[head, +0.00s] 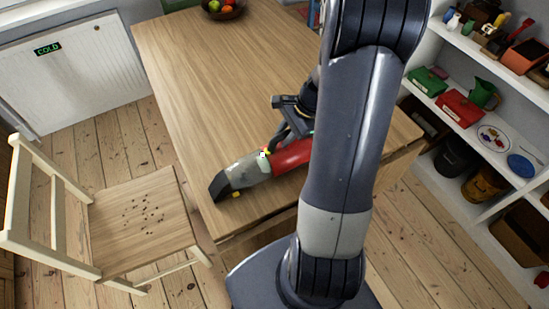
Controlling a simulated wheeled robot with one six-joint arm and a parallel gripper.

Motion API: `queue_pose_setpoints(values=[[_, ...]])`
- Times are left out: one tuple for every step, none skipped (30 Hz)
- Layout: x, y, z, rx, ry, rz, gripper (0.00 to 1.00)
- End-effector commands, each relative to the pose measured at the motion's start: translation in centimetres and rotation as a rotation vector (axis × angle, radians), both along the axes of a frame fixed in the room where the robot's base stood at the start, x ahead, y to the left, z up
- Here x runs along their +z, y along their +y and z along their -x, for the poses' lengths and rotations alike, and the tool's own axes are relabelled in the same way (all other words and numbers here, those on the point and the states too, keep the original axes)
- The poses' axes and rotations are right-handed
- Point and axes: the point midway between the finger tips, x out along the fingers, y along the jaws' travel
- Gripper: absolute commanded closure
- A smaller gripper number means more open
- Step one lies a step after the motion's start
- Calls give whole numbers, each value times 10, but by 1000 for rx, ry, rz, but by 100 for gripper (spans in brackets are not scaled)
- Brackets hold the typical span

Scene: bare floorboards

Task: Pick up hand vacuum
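The hand vacuum (248,170) lies on the wooden table (200,75) near its front edge. It has a red body, a clear grey front part and a dark nozzle that points to the lower left. The other finger is not clear, so I cannot tell whether the gripper is closed on the vacuum. My arm hides the rear end of the vacuum.
A fruit bowl (224,8) stands at the table's far end. A wooden chair (140,215) with dark crumbs on its seat stands at the left. White shelves (455,110) with several boxes and tools stand at the right. The table's middle is clear.

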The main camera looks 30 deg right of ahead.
Motion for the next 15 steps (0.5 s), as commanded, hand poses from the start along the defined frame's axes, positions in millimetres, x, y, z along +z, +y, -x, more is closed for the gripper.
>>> queue_pose_setpoints(values=[[0,0,0,0,0,0,79],[0,0,0,0,0,0,82],[0,0,0,0,0,0,85],[0,0,0,0,0,0,88],[0,0,0,0,0,0,90],[0,0,0,0,0,0,93],[0,0,0,0,0,0,96],[0,0,0,0,0,0,98],[0,0,0,0,0,0,100],[0,0,0,0,0,0,100],[0,0,0,0,0,0,100],[0,0,0,0,0,0,100],[0,0,0,0,0,0,100],[0,0,0,0,0,0,100],[0,0,0,0,0,0,100]])
